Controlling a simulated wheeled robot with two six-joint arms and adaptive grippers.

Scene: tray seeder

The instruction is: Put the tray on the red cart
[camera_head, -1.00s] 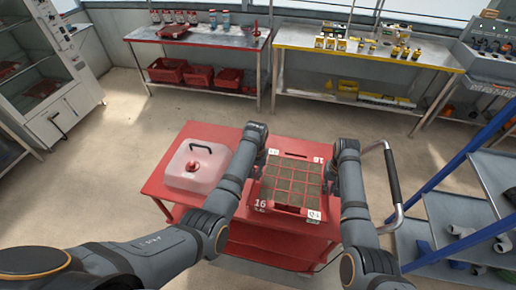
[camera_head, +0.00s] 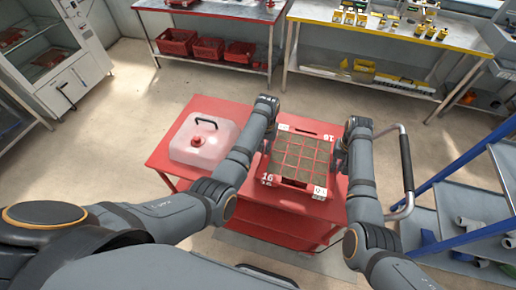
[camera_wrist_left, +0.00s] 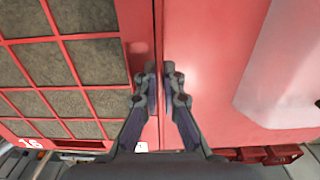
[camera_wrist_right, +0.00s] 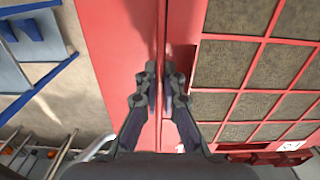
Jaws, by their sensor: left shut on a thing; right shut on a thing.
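The red tray (camera_head: 296,190), with several square cells of brown soil and the number 16 on it, is over the right part of the red cart's top (camera_head: 165,152). I cannot tell whether it rests on the cart or is just above it. My left gripper (camera_wrist_left: 159,75) is shut on the tray's wall at its left side. My right gripper (camera_wrist_right: 164,75) is shut on the opposite wall. In the head view both fingertips are largely hidden by the wrists.
A translucent container (camera_head: 204,140) with a black handle stands on the cart's left part. The cart's handle (camera_head: 407,165) is at its right. A blue-framed shelf (camera_head: 455,170) stands farther right. Two benches stand behind, with open floor between.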

